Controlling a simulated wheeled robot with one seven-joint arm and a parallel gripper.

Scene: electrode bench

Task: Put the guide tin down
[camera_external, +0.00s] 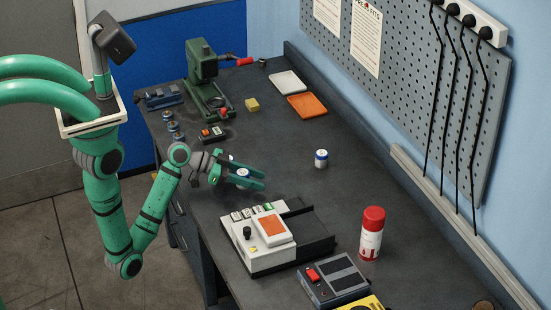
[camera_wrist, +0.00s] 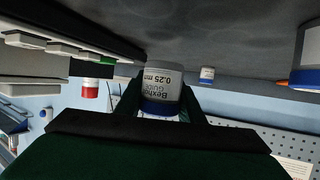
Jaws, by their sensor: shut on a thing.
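My gripper (camera_external: 262,182) is shut on the guide tin (camera_external: 243,173), a small white-labelled tin with a blue end, over the left part of the dark bench. In the wrist view the guide tin (camera_wrist: 163,85) sits between the two fingers, its label reading "0.25" and "Bexhol" upside down. The fingers hide part of its sides. I cannot tell whether its underside touches the bench. A similar white and blue tin (camera_external: 321,158) stands on the bench to the right of my gripper.
A white device with an orange panel (camera_external: 272,227) stands in front of my gripper. A red-capped canister (camera_external: 371,235) is further right. Several small tins (camera_external: 173,127) line the left edge near a green press (camera_external: 203,65). An orange tray (camera_external: 307,106) lies behind. Bench around the lone tin is clear.

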